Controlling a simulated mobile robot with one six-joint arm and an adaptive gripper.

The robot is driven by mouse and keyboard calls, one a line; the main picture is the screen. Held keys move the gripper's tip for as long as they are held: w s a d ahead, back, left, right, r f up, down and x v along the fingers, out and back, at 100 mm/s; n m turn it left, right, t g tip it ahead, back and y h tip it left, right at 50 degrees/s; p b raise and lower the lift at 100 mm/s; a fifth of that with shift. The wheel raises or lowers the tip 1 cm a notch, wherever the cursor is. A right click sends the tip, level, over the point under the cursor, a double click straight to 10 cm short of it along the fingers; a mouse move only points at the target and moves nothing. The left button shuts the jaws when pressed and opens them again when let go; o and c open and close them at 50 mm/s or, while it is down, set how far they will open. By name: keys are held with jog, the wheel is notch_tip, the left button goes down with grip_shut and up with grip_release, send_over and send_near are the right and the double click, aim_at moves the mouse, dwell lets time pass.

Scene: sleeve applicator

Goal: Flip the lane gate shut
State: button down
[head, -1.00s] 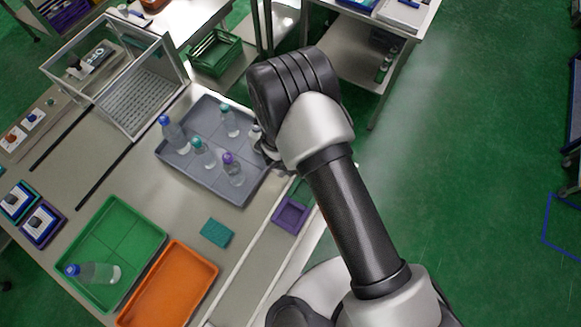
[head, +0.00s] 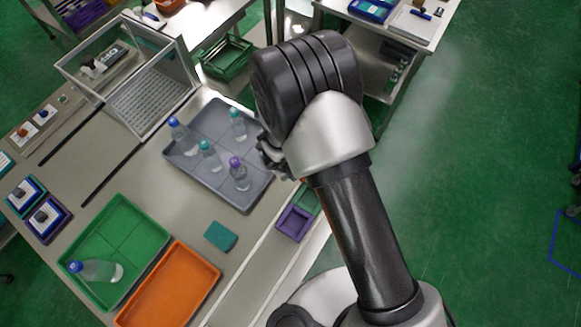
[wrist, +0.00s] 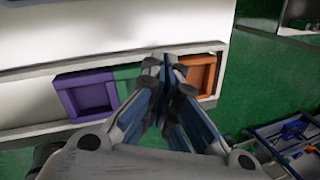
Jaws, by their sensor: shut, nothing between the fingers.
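Three open square frames, purple (wrist: 88,93), green (wrist: 128,80) and orange (wrist: 200,73), sit side by side along the pale table edge in the wrist view. I cannot tell which part is the lane gate. The purple frame (head: 293,222) and part of the green one also show in the head view. My gripper (wrist: 168,68) is shut and empty; its fingertips overlap the green and orange frames in the wrist view, and contact cannot be told. In the head view my gripper (head: 272,155) is beside the grey tray's right side, partly hidden by my arm.
The grey tray (head: 187,165) holds several capped bottles. A green tray (head: 110,235) with one lying bottle, an orange tray (head: 165,290) and a teal block (head: 220,236) are on the table. A clear-walled box (head: 130,70) stands behind. Green floor is open at right.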

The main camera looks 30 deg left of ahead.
jog(key=v, duration=0.5)
jog(key=shift+r, duration=0.3)
jog(key=shift+s+d, duration=0.1)
